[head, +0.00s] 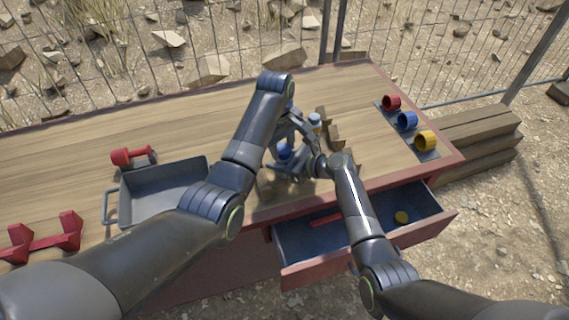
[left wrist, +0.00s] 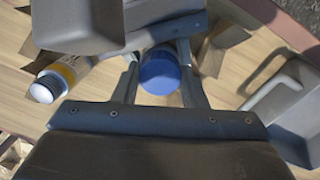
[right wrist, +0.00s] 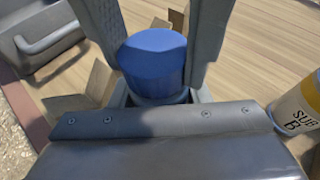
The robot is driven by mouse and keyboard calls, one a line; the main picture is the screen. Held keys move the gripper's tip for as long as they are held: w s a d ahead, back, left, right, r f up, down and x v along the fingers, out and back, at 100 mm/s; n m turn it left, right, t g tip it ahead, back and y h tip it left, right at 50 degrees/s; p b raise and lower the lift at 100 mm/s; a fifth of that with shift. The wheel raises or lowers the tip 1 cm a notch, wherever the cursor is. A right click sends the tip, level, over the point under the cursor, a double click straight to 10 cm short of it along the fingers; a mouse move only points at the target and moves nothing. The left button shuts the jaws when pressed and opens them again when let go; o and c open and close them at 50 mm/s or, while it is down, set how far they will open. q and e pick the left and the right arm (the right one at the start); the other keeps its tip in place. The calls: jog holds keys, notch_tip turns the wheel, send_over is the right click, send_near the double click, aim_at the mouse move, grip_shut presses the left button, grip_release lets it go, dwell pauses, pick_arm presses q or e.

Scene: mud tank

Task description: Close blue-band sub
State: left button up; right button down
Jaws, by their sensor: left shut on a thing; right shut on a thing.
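The blue-capped sub (head: 284,152) is between my two grippers near the front edge of the workbench, partly hidden by them. Its blue top shows between the fingers of my left gripper (left wrist: 160,65) in the left wrist view. It also shows between the fingers of my right gripper (right wrist: 160,55) in the right wrist view. Both grippers are shut on it from opposite sides. Its band is hidden, and I cannot tell which gripper has the cap and which the body. A yellow-banded bottle marked SUB B (right wrist: 300,105) is close beside it.
Wooden blocks (head: 328,124) stand just behind the grippers. Red, blue (head: 407,120) and yellow cups are at the right. An open drawer (head: 300,240) juts out in front.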

pick_arm(q)
jog(key=shift+m, duration=0.6)
jog(key=o, duration=1.2)
jog(key=shift+c, duration=0.2)
jog(key=shift+r, duration=0.1)
jog(key=r, duration=0.7)
jog(key=shift+s+a+r, duration=0.15)
jog(key=shift+a, duration=0.15)
pick_arm(e)
jog(key=c, duration=0.7)
grip_release()
